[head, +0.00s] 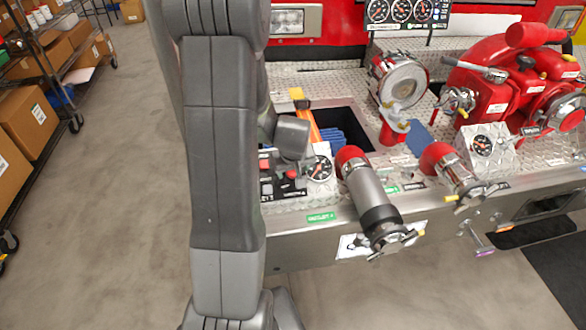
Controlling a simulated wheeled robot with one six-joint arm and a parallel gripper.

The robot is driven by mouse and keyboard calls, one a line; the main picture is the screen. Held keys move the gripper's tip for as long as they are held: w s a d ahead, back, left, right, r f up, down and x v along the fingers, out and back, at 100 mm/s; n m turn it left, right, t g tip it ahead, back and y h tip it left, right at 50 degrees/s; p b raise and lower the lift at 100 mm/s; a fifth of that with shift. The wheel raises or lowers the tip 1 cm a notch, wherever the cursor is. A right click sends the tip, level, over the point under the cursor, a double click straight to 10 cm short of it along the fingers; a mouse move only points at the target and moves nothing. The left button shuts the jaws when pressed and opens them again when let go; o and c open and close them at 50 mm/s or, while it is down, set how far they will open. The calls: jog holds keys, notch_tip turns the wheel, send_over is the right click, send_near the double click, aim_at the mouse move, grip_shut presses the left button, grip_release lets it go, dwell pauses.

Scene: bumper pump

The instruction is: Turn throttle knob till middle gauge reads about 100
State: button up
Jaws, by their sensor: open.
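The panel with three round gauges stands at the top of the head view; its middle gauge (401,10) has a dark face, and its needle is too small to read. A small red knob (291,174), which looks like the throttle knob, sits on the control panel at the front edge of the bumper. My gripper (288,160) is just above this panel, close to the red knob. It is small and partly hidden by my wrist, and its jaws are open. I cannot tell whether it touches the knob.
A single gauge (319,169) sits just right of the knob. A capped grey pipe (371,197) juts forward beside it. An open bin (334,133) lies behind. A red pump (497,85) fills the right. Shelves with boxes (28,118) stand left; the floor between is clear.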

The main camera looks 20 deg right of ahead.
jog(key=c, duration=1)
jog(key=shift+o, duration=0.2)
jog(key=shift+f+m+b, duration=0.2)
jog(key=shift+m+b, duration=0.4)
jog(key=shift+b, duration=0.1)
jog(key=shift+r+m, duration=0.2)
jog(key=shift+m, duration=0.3)
jog(key=o, duration=1)
jog(key=shift+c, duration=0.2)
jog(key=v, duration=1.4)
jog(key=shift+d+b, duration=0.25)
jog(key=shift+b, duration=0.15)
jog(key=shift+f, duration=0.1)
